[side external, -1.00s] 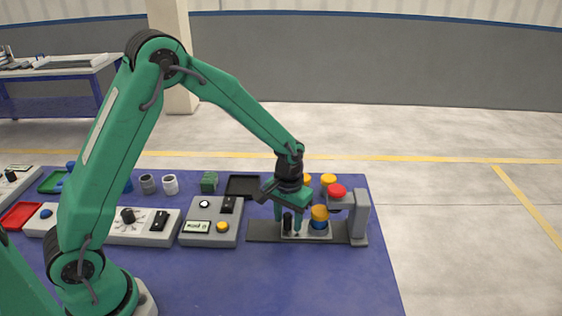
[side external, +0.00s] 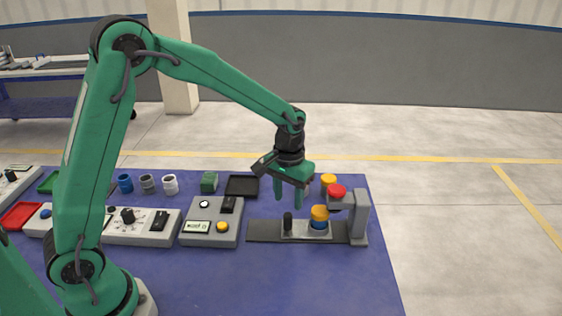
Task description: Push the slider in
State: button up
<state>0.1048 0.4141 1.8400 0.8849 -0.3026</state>
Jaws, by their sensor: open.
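The slider (side external: 299,234) is a light grey plate on a dark grey rail (side external: 263,230). It carries a black upright knob (side external: 288,222) at its left end and a stacked orange and blue piece (side external: 319,218) at its right. A grey press stand (side external: 361,218) with a red button (side external: 337,191) rises at the rail's right end. The stacked piece stands just left of and partly below the red-topped arm. My gripper (side external: 288,202) is open and empty, pointing down above the slider, apart from the knob.
A grey control box (side external: 211,221) with a yellow button stands left of the rail. A black tray (side external: 242,186), a green block (side external: 209,182) and several cups (side external: 170,184) are behind. A yellow piece (side external: 328,181) stands behind the press. The blue table is clear in front.

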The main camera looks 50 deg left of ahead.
aim_at(288, 214)
jog(key=shift+r, duration=0.25)
dwell(0.3)
jog(key=m, duration=0.9)
jog(key=shift+f, duration=0.15)
jog(key=shift+f, duration=3.8)
grip_shut()
